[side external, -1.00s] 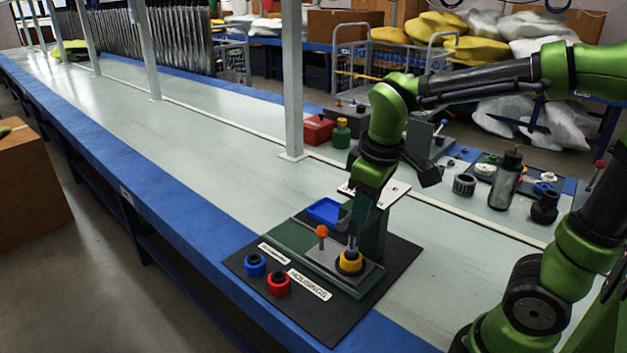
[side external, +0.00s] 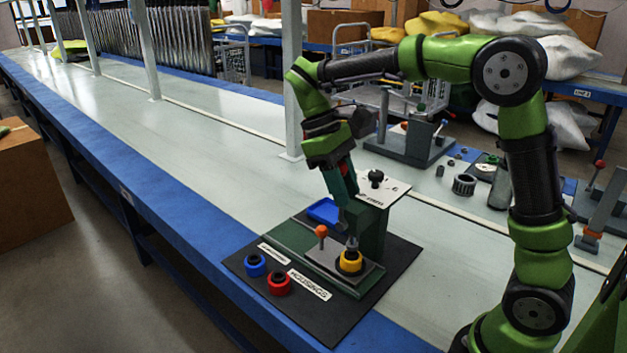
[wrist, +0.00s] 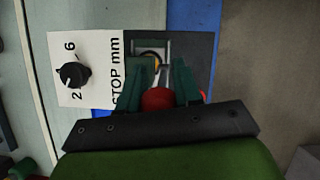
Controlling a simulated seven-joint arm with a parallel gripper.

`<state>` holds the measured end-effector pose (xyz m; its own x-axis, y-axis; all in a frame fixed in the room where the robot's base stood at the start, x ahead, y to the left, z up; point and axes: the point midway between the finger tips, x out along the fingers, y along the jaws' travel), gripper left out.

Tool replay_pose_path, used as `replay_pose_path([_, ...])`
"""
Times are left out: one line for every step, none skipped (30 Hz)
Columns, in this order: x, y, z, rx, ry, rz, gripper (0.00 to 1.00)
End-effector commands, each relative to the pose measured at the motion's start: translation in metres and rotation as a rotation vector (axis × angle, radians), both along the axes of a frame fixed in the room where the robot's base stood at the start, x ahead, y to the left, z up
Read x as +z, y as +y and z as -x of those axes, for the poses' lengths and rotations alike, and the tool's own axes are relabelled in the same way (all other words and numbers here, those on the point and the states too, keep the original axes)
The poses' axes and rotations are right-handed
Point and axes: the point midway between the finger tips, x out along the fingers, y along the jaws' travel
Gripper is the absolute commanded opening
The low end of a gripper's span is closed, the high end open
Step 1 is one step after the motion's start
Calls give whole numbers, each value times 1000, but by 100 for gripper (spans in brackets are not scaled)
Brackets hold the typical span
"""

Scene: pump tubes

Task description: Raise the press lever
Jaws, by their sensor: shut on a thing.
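The press is a dark green column (side external: 372,232) with a white top plate (side external: 384,191) marked "STOP mm". My gripper (side external: 341,192) is tilted beside the column's left side, above the fixture. In the wrist view, my gripper (wrist: 160,92) has its two green fingers on either side of a red ball (wrist: 158,99), the press lever's knob, and is shut on it. The knob and most of the lever are hidden in the side view. A yellow housing (side external: 350,262) sits in the fixture under the press's grey ram (side external: 352,243).
An orange-knobbed handle (side external: 321,232) stands on the fixture, beside a blue tray (side external: 323,210). A blue housing (side external: 255,265) and a red housing (side external: 279,283) sit on the black mat (side external: 330,325). A black dial (wrist: 74,75) is on the plate. The bench to the left is clear.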

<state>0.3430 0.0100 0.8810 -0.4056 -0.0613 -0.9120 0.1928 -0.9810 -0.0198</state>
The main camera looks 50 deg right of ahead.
Motion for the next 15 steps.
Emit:
replay_pose_path([-1, 1, -2, 5, 1, -2, 0])
replay_pose_path([-1, 1, -3, 5, 3, -1, 0])
replay_pose_path([-1, 1, -3, 6, 4, -1, 0])
replay_pose_path([-1, 1, -3, 6, 4, -1, 0])
replay_pose_path([-1, 1, -3, 6, 4, -1, 0])
replay_pose_path([-1, 1, -3, 7, 4, 0, 0])
replay_pose_path([-1, 1, -3, 7, 4, 0, 0])
replay_pose_path([-1, 1, -4, 7, 3, 0, 0])
replay_pose_path([-1, 1, -4, 9, 3, 0, 0])
replay_pose_path([-1, 1, -4, 9, 2, 0, 0])
replay_pose_path([-1, 1, -4, 9, 2, 0, 0])
replay_pose_path([-1, 1, -4, 9, 1, 0, 0])
replay_pose_path([-1, 1, -4, 9, 1, 0, 0])
replay_pose_path([-1, 1, -4, 9, 2, -1, 38])
replay_pose_path([-1, 1, -4, 8, 2, -1, 44])
